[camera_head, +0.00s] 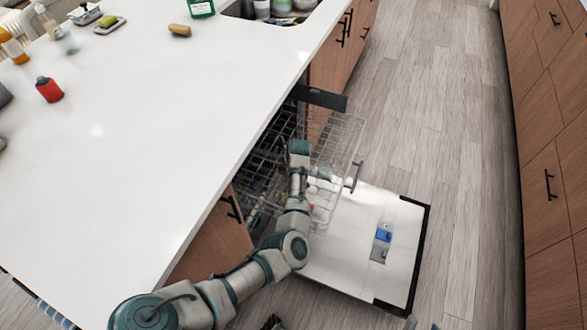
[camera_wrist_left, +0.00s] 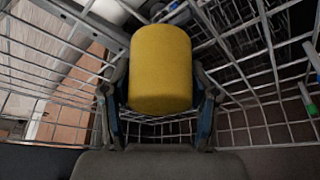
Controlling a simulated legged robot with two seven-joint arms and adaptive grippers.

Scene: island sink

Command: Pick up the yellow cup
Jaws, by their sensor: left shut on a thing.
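The yellow cup (camera_wrist_left: 160,62) fills the middle of the left wrist view, between the two fingers of my left gripper (camera_wrist_left: 160,90). The fingers are shut on its sides. The cup is among the wires of the dishwasher rack (camera_wrist_left: 255,120); I cannot tell whether it touches them. In the head view my left arm reaches over the rack (camera_head: 345,135), and the cup and left gripper are hidden there. Only a small dark part of what looks like my right gripper (camera_head: 272,323) shows at the bottom edge; its fingers cannot be made out.
The dishwasher door (camera_head: 345,265) lies open on the floor side, with a blue and grey dispenser. The white island counter (camera_head: 150,140) is left of the rack. A red bottle (camera_head: 49,90) and a brown sponge-like item (camera_head: 180,30) stand on it. The wooden floor (camera_head: 440,130) is clear.

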